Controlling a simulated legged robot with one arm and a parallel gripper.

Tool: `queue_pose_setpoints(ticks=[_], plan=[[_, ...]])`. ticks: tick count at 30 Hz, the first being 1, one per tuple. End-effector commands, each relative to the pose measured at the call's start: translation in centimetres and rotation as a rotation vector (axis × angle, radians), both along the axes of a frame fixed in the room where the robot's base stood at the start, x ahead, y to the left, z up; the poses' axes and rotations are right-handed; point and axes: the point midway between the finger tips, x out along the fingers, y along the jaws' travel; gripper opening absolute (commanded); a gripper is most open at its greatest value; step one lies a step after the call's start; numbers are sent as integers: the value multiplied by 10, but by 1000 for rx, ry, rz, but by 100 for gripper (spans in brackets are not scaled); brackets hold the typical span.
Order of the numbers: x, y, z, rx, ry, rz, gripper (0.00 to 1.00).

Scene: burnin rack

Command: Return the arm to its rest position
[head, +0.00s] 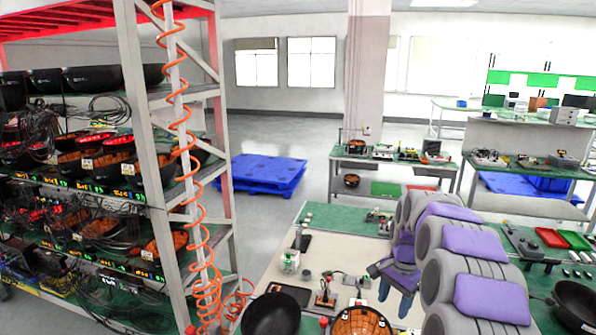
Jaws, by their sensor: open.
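My arm shows at the lower right of the head view as grey rounded links with purple pads. It bends over at the top, and its end hangs down to the left. My gripper (393,285) is purple and grey, with its fingers spread apart. It is open, with nothing seen between the fingers. It appears over the front workbench (335,248), right of a small device with an orange-red part (325,294). I cannot tell how high it is above the bench. My arm hides part of the bench behind it.
A burn-in rack (143,130) with black bowls and cables fills the left, with an orange coiled hose (181,140) on its post. A black bowl (271,314) and an orange-patterned bowl (361,322) stand at the front. A blue pallet (260,174) lies on otherwise open floor behind.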

Motion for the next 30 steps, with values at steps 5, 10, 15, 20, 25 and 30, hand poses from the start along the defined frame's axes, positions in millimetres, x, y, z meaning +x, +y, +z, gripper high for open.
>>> queue_pose_setpoints(ticks=[5, 10, 15, 20, 25, 30], plan=[[-52, 32, 16, 12, 4, 170, 57], [-105, 56, 25, 18, 13, 326, 57], [-161, 75, 25, 22, 24, 473, 57], [-217, 87, 21, 19, 35, 604, 57], [-279, 95, 9, 22, 51, 733, 57], [-339, 100, -11, 26, 71, 852, 57]])
